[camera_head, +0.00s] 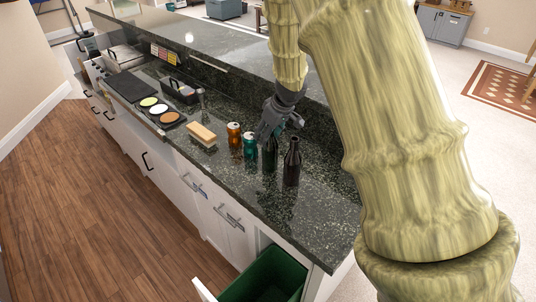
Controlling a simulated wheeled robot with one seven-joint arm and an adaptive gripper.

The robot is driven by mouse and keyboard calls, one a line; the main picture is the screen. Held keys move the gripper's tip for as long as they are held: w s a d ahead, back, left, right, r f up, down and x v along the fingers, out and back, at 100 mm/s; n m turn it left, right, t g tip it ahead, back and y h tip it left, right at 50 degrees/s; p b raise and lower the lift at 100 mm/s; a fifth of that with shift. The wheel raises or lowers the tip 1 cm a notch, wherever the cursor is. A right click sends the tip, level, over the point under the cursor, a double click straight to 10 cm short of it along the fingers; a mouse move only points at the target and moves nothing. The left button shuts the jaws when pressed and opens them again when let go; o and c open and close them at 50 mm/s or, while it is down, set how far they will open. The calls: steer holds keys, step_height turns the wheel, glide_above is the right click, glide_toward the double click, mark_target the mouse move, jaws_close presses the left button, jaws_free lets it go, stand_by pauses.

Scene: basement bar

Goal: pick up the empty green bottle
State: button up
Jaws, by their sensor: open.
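A dark green bottle (270,156) stands upright on the dark granite counter (320,222). My gripper (268,131) is just above and beside the bottle's top, its fingers pointing down and to the left. The fingers overlap the bottle's neck in this view, and I cannot tell whether they touch it. The gripper is open and looks empty. A darker, brown-black bottle (292,163) stands upright just right of the green one.
A teal can (249,146) and an orange can (234,134) stand close left of the bottles. A brush-like wooden block (202,134) lies farther left. A raised ledge (240,62) runs behind. A green bin (268,276) sits in the open drawer below.

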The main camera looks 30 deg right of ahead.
steer(key=shift+w+f, duration=0.1)
steer(key=shift+f, duration=0.1)
jaws_close()
steer(key=shift+r, duration=0.1)
